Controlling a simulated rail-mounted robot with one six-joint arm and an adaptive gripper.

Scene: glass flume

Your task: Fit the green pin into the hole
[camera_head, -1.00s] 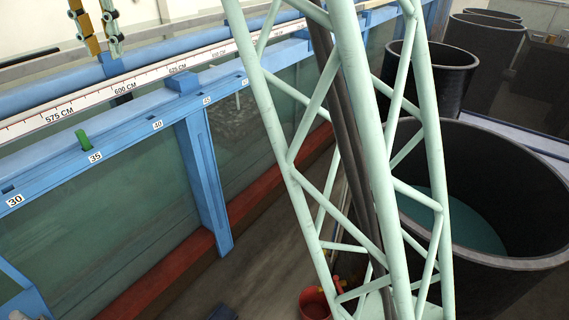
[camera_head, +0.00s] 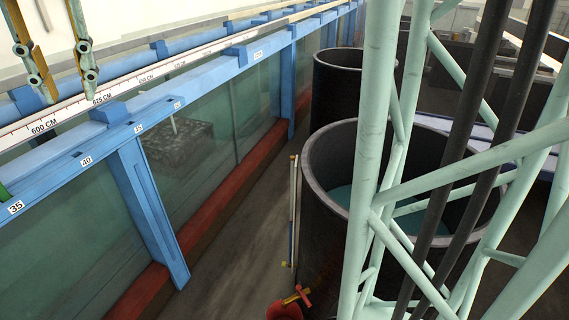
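A sliver of green (camera_head: 3,193) shows at the left edge, on the blue ledge just behind the 35 label. It is the cut-off end of the green pin, and most of it is out of frame. The blue ledge (camera_head: 60,172) runs along the flume's glass wall and has small dark slots near its number labels. One slot lies by the 40 label (camera_head: 86,160). Which hole belongs to the pin cannot be told. My gripper is not recognisable in this view.
Two jointed metal pieces (camera_head: 85,55) hang at the top left above the scale rail (camera_head: 70,115). Large dark tanks (camera_head: 320,165) stand on the right. A red object (camera_head: 285,311) lies low on the floor. The aisle (camera_head: 225,235) between flume and tanks looks clear.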

